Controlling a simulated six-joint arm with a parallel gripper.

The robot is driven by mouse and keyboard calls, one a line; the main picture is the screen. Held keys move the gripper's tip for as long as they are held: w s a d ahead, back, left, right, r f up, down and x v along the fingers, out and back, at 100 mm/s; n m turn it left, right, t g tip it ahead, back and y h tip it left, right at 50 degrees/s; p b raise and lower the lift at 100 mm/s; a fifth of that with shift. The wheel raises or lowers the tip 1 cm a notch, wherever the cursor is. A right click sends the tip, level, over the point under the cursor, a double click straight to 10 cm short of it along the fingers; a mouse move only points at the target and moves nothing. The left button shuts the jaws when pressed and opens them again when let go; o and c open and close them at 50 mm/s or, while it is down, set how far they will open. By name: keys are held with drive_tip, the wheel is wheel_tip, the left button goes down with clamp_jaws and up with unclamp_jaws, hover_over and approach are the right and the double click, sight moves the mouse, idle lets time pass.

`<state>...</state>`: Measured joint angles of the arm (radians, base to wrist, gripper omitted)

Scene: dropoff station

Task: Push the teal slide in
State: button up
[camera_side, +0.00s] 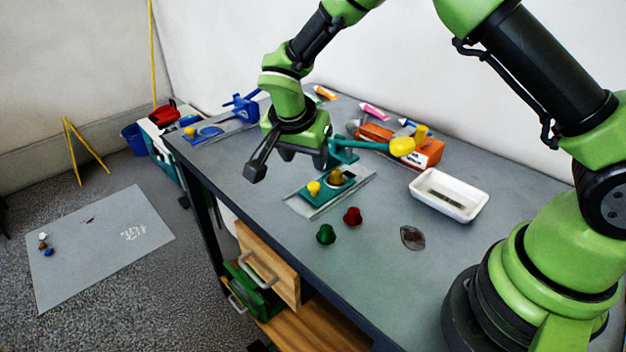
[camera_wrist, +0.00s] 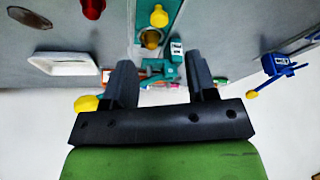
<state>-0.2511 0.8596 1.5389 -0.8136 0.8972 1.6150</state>
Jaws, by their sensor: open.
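The teal slide (camera_side: 321,196) lies on a grey base plate (camera_side: 303,209) on the table, with a yellow knob (camera_side: 313,188) and a brown-gold round piece (camera_side: 337,177) on it. In the wrist view the teal slide (camera_wrist: 172,14) runs upward from the fingers, with the yellow knob (camera_wrist: 159,16) at the top edge. A teal bracket (camera_side: 343,152) with a yellow-ended lever stands behind it. My gripper (camera_side: 289,166) is open and empty, above and to the left of the slide, apart from it. In the wrist view the gripper (camera_wrist: 160,68) shows two spread fingers.
A white tray (camera_side: 474,206), an orange box (camera_side: 432,152), a red piece (camera_side: 352,216), a green piece (camera_side: 326,234) and a dark disc (camera_side: 412,238) lie around. A blue fixture (camera_side: 243,106) stands at the far left. A wooden drawer (camera_side: 270,275) sticks out below the table edge.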

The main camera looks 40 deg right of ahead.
sight(314, 185)
drive_tip(key=x, duration=0.9)
drive_tip(key=shift+d+f, duration=0.1)
drive_tip(key=shift+f, duration=0.2)
